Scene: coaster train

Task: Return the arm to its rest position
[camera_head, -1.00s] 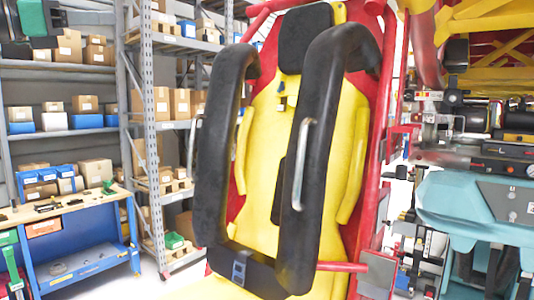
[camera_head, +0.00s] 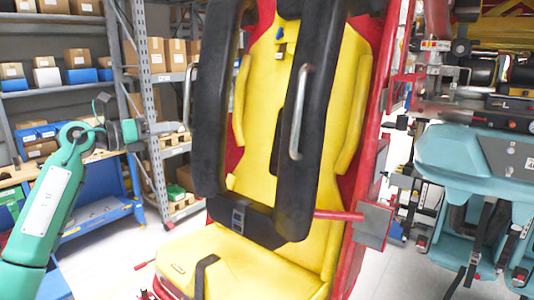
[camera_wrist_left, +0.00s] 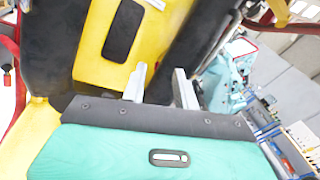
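My left arm (camera_head: 48,205), green with dark joints, comes in from the lower left and bends to the right. My left gripper (camera_head: 172,127) points right, close to the silver handle (camera_head: 187,95) on the left side of the black shoulder restraint (camera_head: 218,110). I cannot tell in the head view whether it touches the handle. In the left wrist view the two grey fingers (camera_wrist_left: 160,85) stand apart with nothing seen held between them. My right gripper is not in view.
The yellow and red coaster seat (camera_head: 262,80) stands upright in the middle, with a second silver handle (camera_head: 299,110). A teal seat (camera_head: 465,155) is at the right. A wooden-topped workbench (camera_head: 100,155) and shelves with boxes (camera_head: 60,58) stand behind my arm.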

